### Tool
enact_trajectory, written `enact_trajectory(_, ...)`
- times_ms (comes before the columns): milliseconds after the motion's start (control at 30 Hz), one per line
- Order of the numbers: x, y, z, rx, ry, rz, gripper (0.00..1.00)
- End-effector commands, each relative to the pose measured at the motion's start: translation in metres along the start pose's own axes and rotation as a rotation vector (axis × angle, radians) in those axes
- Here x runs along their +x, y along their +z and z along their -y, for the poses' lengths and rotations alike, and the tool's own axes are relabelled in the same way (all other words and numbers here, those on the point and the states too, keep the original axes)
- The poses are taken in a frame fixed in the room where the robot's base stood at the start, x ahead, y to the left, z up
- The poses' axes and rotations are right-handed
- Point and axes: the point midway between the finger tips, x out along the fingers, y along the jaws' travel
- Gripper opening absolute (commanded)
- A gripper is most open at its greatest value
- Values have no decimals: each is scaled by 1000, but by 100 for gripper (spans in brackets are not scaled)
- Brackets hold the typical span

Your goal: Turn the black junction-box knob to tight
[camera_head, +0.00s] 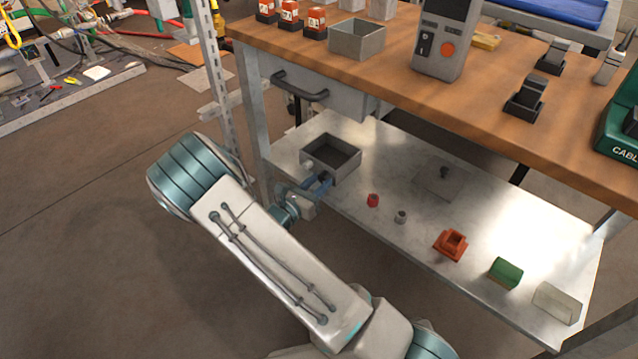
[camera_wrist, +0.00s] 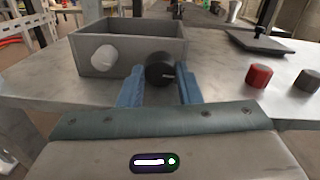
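The grey open-topped junction box (camera_head: 318,152) stands on the metal lower shelf, at its left end. In the wrist view the box (camera_wrist: 105,62) shows its front wall with a white round knob (camera_wrist: 108,58) on the left and the black knob (camera_wrist: 160,72) on the right. The black knob has a pale mark pointing right. My gripper (camera_wrist: 159,90) has its blue fingers apart, one on each side of the black knob; I cannot tell whether they touch it. In the head view my gripper (camera_head: 322,184) is at the box's front, and the black knob is hidden.
To the right on the shelf (camera_head: 400,250) are a red knob (camera_head: 373,200), a small grey knob (camera_head: 400,217), an orange block (camera_head: 450,244), a green block (camera_head: 505,272) and a pale block (camera_head: 557,302). The wooden worktop (camera_head: 480,110) overhangs the shelf.

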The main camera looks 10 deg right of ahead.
Motion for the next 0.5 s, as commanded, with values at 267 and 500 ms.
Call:
enact_trajectory(267, 0, 0, -2, 42, 4, 2, 8)
enact_trajectory(500, 0, 0, -2, 259, 3, 14, 8)
